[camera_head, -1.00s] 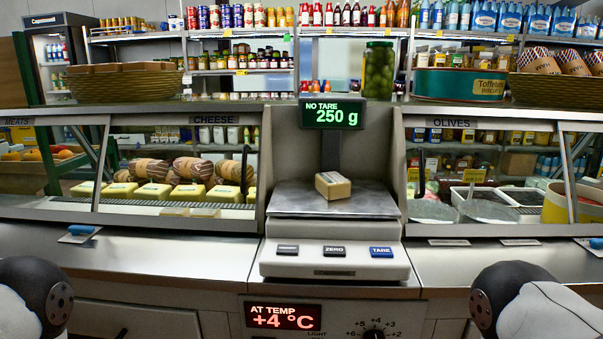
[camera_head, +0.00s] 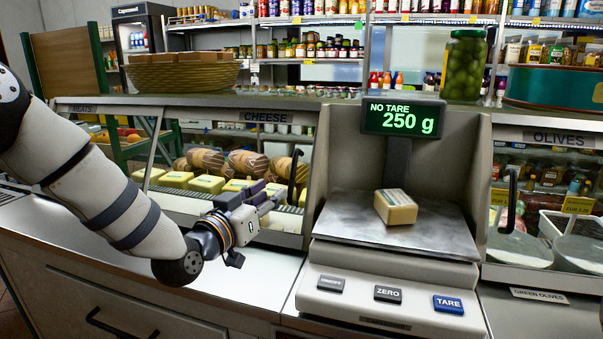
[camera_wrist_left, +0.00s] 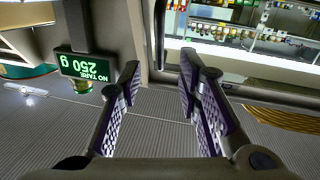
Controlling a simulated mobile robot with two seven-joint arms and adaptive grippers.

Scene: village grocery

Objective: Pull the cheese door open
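The cheese door (camera_head: 225,170) is the glass pane under the CHEESE label in the head view, and it looks shut. Its dark curved handle (camera_head: 294,172) stands upright at the door's right side. My left gripper (camera_head: 274,200) is just left of and below the handle in the head view, apart from it as far as I can see. In the left wrist view my left gripper (camera_wrist_left: 158,82) is open, its two fingers spread with nothing between them. A dark bar, likely the handle (camera_wrist_left: 160,35), shows ahead of the fingertips. My right gripper is out of view.
The scale (camera_head: 390,260) with a cheese block (camera_head: 396,207) on it stands right of the door, reading 250 g. A steel counter (camera_head: 265,285) runs below the case. A wicker basket (camera_head: 183,76) and a jar of olives (camera_head: 464,66) stand on top.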

